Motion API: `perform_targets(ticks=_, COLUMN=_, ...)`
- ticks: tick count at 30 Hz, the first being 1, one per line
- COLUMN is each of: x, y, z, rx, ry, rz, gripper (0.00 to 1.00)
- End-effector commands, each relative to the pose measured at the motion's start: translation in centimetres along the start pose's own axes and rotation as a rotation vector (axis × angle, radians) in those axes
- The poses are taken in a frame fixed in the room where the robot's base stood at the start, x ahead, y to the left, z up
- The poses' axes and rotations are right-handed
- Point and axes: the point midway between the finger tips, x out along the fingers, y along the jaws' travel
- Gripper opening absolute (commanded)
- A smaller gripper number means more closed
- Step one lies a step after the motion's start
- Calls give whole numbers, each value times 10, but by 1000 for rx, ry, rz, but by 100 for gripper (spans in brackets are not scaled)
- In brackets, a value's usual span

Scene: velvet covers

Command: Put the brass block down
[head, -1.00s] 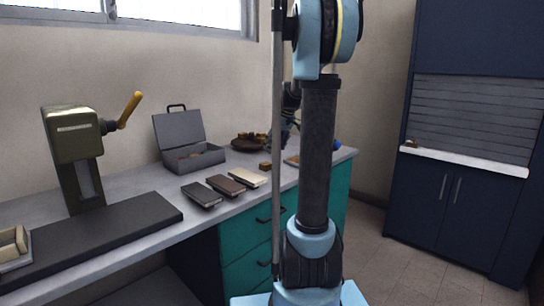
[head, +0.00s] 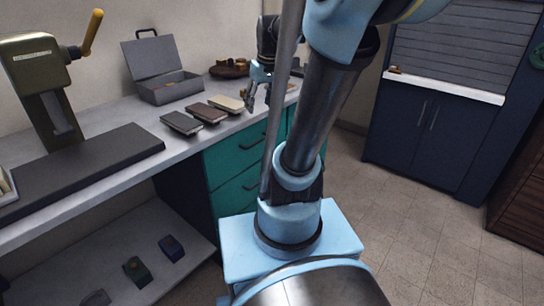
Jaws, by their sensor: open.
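My gripper (head: 258,112) hangs at the right end of the workbench, just right of the pale cover. Its fingers are apart and point down. A small brass-coloured block (head: 247,93) shows at the left side of the fingers, partly hidden by them. It appears to be on the bench, with nothing clearly gripped; whether the fingers touch it I cannot tell.
Three flat covers, grey (head: 181,123), brown (head: 207,113) and cream (head: 229,103), lie in a row on the bench. An open grey box (head: 170,90) and a press with a yellow handle (head: 92,32) stand left. Small blocks (head: 137,271) sit on the lower shelf.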

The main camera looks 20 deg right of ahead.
Motion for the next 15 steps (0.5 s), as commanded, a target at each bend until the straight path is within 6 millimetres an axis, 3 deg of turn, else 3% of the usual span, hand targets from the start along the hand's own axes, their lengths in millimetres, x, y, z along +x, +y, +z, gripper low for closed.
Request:
perform_targets(ticks=1, x=5, y=-6, z=18, rx=19, ry=-7, rz=7, gripper=58)
perform_targets(ticks=9, x=39, y=-28, z=105, rx=144, ry=-39, rz=54, gripper=58)
perform_targets(ticks=15, x=66, y=-37, z=156, rx=225, ry=-55, rz=85, gripper=58)
